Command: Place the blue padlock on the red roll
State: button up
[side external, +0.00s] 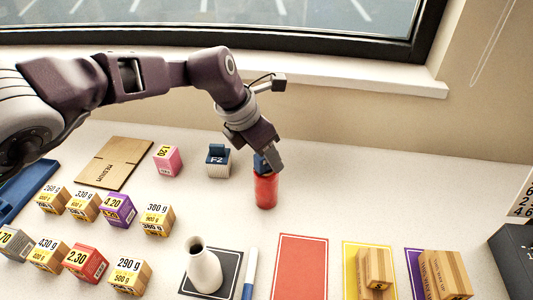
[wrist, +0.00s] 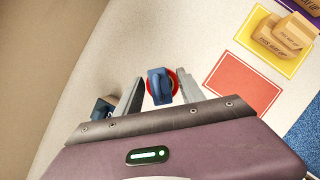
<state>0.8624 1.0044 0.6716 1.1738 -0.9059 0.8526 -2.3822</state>
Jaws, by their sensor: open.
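The red roll (side external: 265,192) stands upright on the table below my gripper. The blue padlock (side external: 260,163) is at the top of the roll, partly hidden by a finger in the side view. In the wrist view the padlock (wrist: 158,87) lies over the roll's round top, with the red rim (wrist: 176,83) showing around it. My gripper (wrist: 160,90) is open, its fingers on either side of the padlock with gaps visible. In the side view my gripper (side external: 267,160) points down at the roll's top.
A pink box (side external: 168,160) and flat cardboard (side external: 113,163) lie further left. Several small boxes, a white vase (side external: 203,268) and coloured mats, including a red mat (side external: 300,268), are in front.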

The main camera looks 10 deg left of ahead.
jog(key=v, duration=1.2)
jog(key=s+a+r+m, duration=0.4)
jog(key=a+r, duration=0.1)
jog(key=a, duration=0.4)
jog(key=s+a+r+m, duration=0.4)
jog(key=a+r, duration=0.1)
jog(key=a, duration=0.3)
jog(key=s+a+f+m+y, duration=0.1)
jog(key=s+a+m, duration=0.3)
jog(key=s+m, duration=0.2)
jog(key=s+a+f+m+t+y, duration=0.1)
jog(key=s+a+m, duration=0.3)
jog(key=s, duration=0.5)
jog(key=s+a+f+m+t+y, duration=0.1)
jog(key=s+a+f+m, duration=0.2)
jog(key=s+a+m, duration=0.2)
jog(key=s+m, duration=0.3)
jog(key=m, duration=0.1)
